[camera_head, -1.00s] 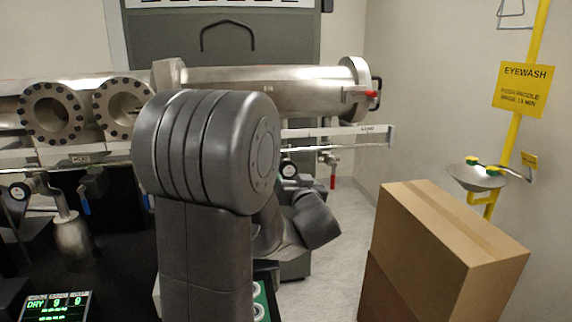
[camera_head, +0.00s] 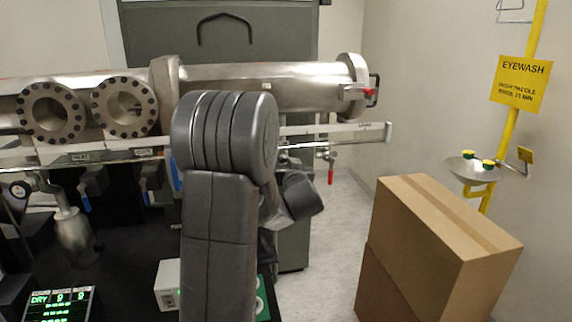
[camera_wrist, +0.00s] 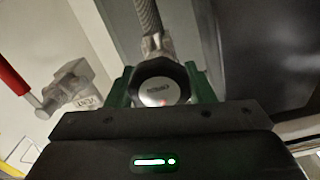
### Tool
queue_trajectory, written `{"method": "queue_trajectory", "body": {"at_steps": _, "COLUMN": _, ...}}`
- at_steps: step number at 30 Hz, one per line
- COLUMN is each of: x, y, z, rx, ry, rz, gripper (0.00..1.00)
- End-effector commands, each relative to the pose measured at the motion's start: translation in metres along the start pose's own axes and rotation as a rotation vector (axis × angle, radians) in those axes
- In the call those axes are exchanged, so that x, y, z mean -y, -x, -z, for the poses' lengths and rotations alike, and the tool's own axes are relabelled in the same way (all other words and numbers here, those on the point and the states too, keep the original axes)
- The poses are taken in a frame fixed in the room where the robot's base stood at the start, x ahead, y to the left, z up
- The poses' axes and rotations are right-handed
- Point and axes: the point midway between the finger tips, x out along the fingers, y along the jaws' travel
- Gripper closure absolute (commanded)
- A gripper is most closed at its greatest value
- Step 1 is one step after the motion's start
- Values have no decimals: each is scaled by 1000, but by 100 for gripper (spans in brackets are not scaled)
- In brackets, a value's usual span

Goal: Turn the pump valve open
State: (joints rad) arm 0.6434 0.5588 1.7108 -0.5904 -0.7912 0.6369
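In the wrist view, the two green fingers of my gripper (camera_wrist: 162,88) stand apart on either side of a dark, many-sided knob (camera_wrist: 160,84) with a silver face. The lettering on that face is too blurred to read. I cannot tell whether the fingers touch it. A ribbed metal hose (camera_wrist: 148,16) runs up behind it. In the head view my arm hides my gripper and this spot. A valve with a red handle (camera_head: 330,176) hangs under the rail at the right; blue handles (camera_head: 84,196) hang at the left. I cannot tell which is the pump valve.
A pale valve body with a tag, seemingly VENT (camera_wrist: 84,101), and a red handle (camera_wrist: 14,84) lie left of my gripper. A steel chamber (camera_head: 265,88) spans the back. A tall cardboard box (camera_head: 400,240) and an eyewash basin (camera_head: 478,168) stand right. Floor between is clear.

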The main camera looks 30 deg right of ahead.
Motion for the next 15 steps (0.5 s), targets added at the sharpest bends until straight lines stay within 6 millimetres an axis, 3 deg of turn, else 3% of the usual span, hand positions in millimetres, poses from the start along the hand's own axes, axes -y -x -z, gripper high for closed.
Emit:
{"method": "queue_trajectory", "body": {"at_steps": 1, "x": 0, "y": 0, "z": 0, "rx": 0, "ry": 0, "rz": 0, "gripper": 63}}
{"method": "queue_trajectory", "body": {"at_steps": 3, "x": 0, "y": 0, "z": 0, "rx": 0, "ry": 0, "rz": 0, "gripper": 74}}
{"method": "queue_trajectory", "body": {"at_steps": 15, "x": -1, "y": 0, "z": -3, "rx": -2, "ry": 74, "rz": 0, "gripper": 74}}
